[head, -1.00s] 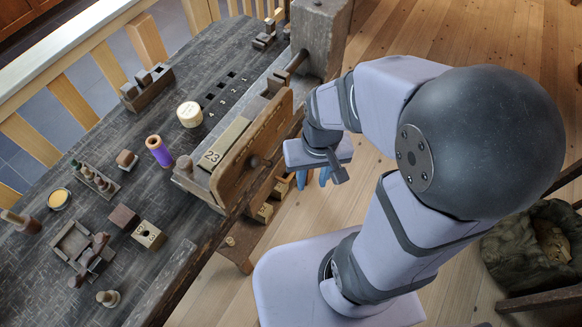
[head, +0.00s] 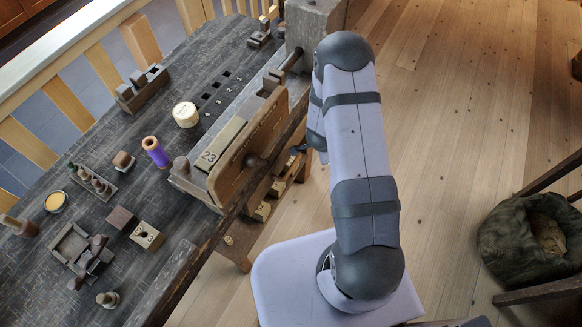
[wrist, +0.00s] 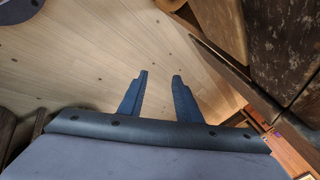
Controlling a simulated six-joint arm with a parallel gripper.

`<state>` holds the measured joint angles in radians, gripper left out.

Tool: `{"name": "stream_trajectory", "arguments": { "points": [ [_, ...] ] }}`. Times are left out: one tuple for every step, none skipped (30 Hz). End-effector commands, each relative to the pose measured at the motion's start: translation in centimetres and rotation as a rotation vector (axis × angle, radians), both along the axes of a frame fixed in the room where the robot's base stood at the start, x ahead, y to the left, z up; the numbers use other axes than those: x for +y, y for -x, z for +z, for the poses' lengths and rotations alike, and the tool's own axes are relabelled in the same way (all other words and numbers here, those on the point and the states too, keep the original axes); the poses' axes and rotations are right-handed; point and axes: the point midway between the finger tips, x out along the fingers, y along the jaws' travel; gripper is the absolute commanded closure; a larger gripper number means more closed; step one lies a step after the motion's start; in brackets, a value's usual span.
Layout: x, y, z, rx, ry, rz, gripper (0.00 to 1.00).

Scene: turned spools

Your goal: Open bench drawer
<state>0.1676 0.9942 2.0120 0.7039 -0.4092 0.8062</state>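The dark wooden bench (head: 150,295) fills the left of the head view. Light wooden parts (head: 262,211) show below its front edge, by the vise; I cannot tell which of them is the bench drawer, or how far it is out. My gripper is mostly hidden behind my arm in the head view, with a bit of blue finger (head: 298,149) showing near the bench front. In the wrist view my gripper (wrist: 160,75) has its two blue fingers apart, with only floor seen between them. Dark worn wood panels (wrist: 290,45) stand to their right, apart from the fingers.
The wooden vise jaw (head: 238,165) juts from the bench front near my gripper. A purple spool (head: 156,153), a pale round piece (head: 186,114) and small blocks stand on the bench. A dark sack (head: 515,245) lies at right. The floor (head: 455,130) between is clear.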

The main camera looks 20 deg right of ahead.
Motion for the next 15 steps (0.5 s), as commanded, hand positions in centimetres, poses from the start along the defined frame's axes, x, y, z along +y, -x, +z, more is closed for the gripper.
{"name": "stream_trajectory", "arguments": {
  "points": [
    [-1.3,0.7,-1.6,-0.011,0.016,-0.074,0.69],
    [-2.1,1.0,-2.3,-0.024,0.028,-0.119,0.69],
    [-3.0,1.5,-3.1,-0.038,0.043,-0.174,0.69],
    [-3.7,1.8,-3.7,-0.049,0.055,-0.210,0.69],
    [-4.3,2.2,-4.2,-0.059,0.067,-0.248,0.69],
    [-5.2,2.8,-4.9,-0.072,0.083,-0.292,0.69],
    [-5.7,3.2,-5.4,-0.081,0.095,-0.324,0.69],
    [-6.2,3.7,-5.9,-0.090,0.108,-0.354,0.69],
    [-6.6,4.3,-6.3,-0.098,0.126,-0.384,0.69],
    [-6.8,4.7,-6.5,-0.103,0.141,-0.400,0.69],
    [-6.8,5.1,-6.7,-0.108,0.157,-0.412,0.69],
    [-6.6,5.6,-6.8,-0.108,0.181,-0.415,0.69],
    [-6.3,6.0,-6.8,-0.106,0.200,-0.410,0.69],
    [-5.9,6.4,-6.8,-0.104,0.222,-0.402,0.69],
    [-5.4,7.0,-6.8,-0.100,0.252,-0.391,0.69]
  ]
}}
